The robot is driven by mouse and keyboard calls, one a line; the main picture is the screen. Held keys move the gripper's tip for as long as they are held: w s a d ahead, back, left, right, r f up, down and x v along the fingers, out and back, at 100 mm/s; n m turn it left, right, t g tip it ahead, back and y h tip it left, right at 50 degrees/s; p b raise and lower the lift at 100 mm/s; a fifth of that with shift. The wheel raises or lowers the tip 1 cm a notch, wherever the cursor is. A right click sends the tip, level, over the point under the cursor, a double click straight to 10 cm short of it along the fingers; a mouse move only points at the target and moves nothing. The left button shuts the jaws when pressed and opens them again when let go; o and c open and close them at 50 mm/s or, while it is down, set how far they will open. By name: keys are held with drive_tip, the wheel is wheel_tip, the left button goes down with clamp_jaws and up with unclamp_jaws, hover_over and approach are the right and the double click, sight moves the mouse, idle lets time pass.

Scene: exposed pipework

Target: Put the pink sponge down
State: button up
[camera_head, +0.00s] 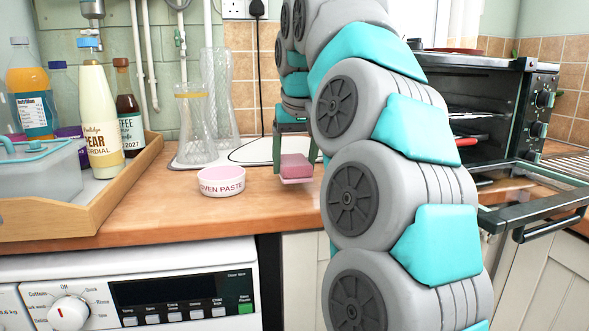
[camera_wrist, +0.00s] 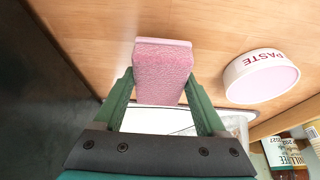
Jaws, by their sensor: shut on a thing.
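The pink sponge (camera_head: 295,166) is between the fingers of my gripper (camera_head: 293,150), which is shut on it. In the wrist view the sponge (camera_wrist: 163,72) sits between the two green fingertips (camera_wrist: 162,84), with its far end sticking out past them. The sponge is over the wooden worktop (camera_head: 262,200), near its front edge. I cannot tell whether its underside touches the wood. My arm hides the worktop to the right of the sponge.
A white and pink oven paste tub (camera_head: 222,182) stands just left of the sponge. Glass vases (camera_head: 195,125) stand behind it. A wooden tray (camera_head: 100,222) with bottles is at the left. An oven (camera_head: 500,115) with its door open is at the right.

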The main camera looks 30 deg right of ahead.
drive_tip(key=shift+f, duration=0.85)
drive_tip(key=shift+f, duration=0.2)
drive_tip(key=o, duration=1.4)
drive_tip(key=shift+r, duration=0.1)
